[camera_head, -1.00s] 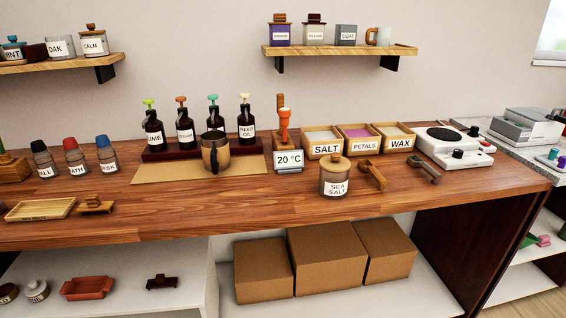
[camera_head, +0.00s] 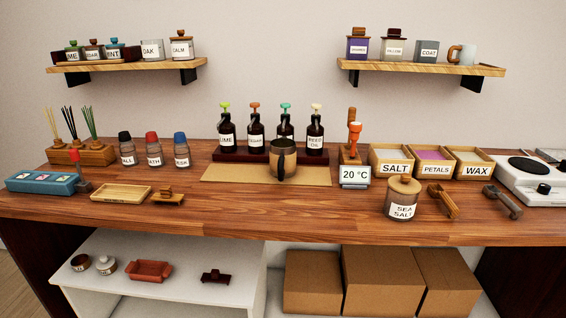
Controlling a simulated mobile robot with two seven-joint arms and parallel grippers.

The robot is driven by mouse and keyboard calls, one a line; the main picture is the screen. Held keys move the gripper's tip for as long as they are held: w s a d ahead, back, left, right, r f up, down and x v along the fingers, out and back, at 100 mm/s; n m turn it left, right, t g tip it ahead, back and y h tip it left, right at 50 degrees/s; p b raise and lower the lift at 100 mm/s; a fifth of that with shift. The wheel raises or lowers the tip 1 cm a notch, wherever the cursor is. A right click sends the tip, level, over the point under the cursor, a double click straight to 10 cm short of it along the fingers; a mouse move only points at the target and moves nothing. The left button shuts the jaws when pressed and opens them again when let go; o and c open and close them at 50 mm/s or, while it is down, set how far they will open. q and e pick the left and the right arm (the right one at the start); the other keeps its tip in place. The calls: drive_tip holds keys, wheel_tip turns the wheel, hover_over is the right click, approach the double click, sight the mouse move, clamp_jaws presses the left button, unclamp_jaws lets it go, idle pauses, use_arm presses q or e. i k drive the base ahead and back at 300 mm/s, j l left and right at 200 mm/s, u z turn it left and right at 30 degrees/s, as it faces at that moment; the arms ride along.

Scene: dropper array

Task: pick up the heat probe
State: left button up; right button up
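What looks like the heat probe (camera_head: 355,137) has an orange handle and stands upright on the worktop, right of the dark bottles. A small display (camera_head: 355,176) reading 20 °C stands in front of it and hides its lower end. A wooden stand (camera_head: 351,118) rises right behind it; I cannot tell whether the probe rests in that stand. Neither of my grippers is in view.
A metal mug (camera_head: 283,160) stands on a tan mat (camera_head: 225,175) left of the display. Salt (camera_head: 393,168), petals and wax boxes stand to the right. A sea salt jar (camera_head: 402,198) stands in front. The front centre of the wooden worktop (camera_head: 280,210) is clear.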

sight(355, 129)
drive_tip(key=i+j, duration=0.2)
drive_tip(key=i, duration=0.3)
drive_tip(key=i+j+z, duration=0.1)
drive_tip(key=i+z, duration=0.25)
drive_tip(key=i+j+z, duration=0.15)
drive_tip(key=z, duration=0.2)
